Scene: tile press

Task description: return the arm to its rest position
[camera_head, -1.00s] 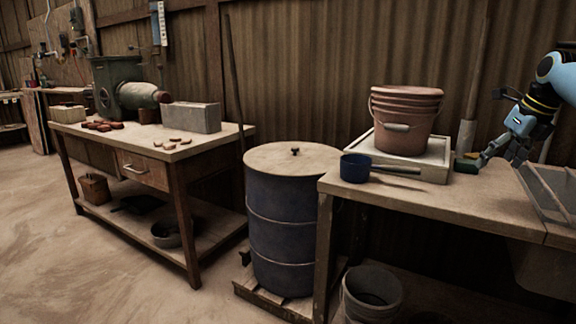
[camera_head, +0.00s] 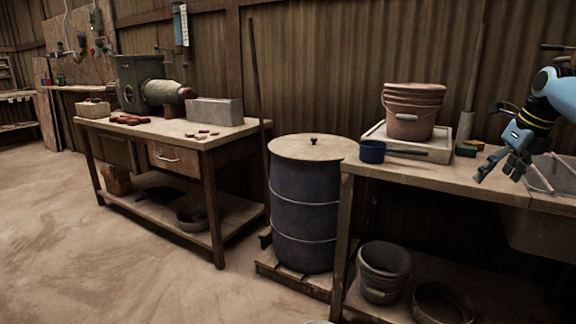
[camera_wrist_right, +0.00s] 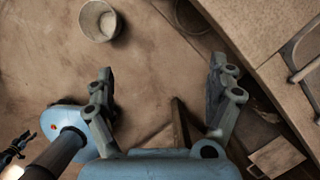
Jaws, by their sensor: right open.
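My right gripper (camera_head: 497,174) hangs at the right in the head view, open, its fingers pointing down. It appears in front of the right-hand bench top, left of the sink. In the right wrist view the two fingers of my right gripper (camera_wrist_right: 160,72) are spread wide with nothing between them. Floor and the bench's edge show below them. My left gripper does not show clearly in either view.
A blue drum (camera_head: 305,222) stands between benches. Floor (camera_head: 120,255) at left is open.

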